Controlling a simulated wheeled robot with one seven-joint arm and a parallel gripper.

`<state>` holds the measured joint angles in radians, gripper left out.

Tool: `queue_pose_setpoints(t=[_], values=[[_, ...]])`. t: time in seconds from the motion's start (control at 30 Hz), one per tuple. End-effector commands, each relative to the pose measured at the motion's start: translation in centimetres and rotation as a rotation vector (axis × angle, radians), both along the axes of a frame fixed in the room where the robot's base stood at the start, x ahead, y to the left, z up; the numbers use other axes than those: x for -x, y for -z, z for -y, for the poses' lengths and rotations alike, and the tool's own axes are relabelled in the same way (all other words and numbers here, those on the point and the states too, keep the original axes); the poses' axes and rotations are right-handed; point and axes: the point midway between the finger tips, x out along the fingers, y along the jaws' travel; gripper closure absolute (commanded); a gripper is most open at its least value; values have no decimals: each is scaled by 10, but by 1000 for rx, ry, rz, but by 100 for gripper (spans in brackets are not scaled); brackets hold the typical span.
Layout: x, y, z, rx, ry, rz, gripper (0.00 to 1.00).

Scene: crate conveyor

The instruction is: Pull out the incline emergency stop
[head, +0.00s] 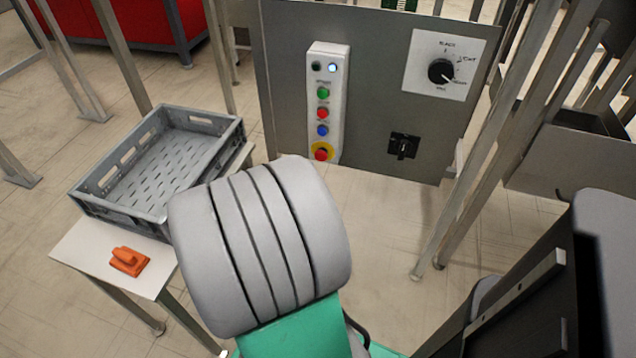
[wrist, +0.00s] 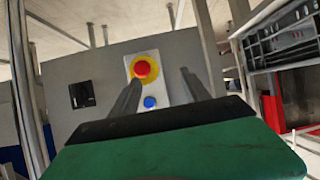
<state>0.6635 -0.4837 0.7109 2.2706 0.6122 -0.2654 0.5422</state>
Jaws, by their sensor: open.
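The emergency stop is a red mushroom button (head: 321,154) on a yellow ring, at the bottom of a white button strip (head: 339,92) on a grey panel. In the wrist view the picture is turned over, and the red button (wrist: 142,69) shows above a blue button (wrist: 150,102). My gripper (wrist: 160,77) is open and empty, its two fingers pointing at the panel. The button appears between them, nearer the left finger; I cannot tell the remaining distance. In the head view my grey arm link hides the gripper.
The panel (head: 380,100) also holds a rotary dial (head: 440,72) and a black switch (head: 403,145). A grey crate (head: 104,213) and an orange object (head: 128,261) lie on a white table at left. Metal posts stand at right.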

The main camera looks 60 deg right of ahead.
Motion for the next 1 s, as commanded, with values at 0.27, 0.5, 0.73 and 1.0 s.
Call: queue_pose_setpoints(t=[0.27,0.5,0.73,1.0], values=[[32,19,42,100,79,26,45],[25,37,84,98,78,25,45],[22,41,98,99,73,25,45],[21,41,97,98,72,26,54]])
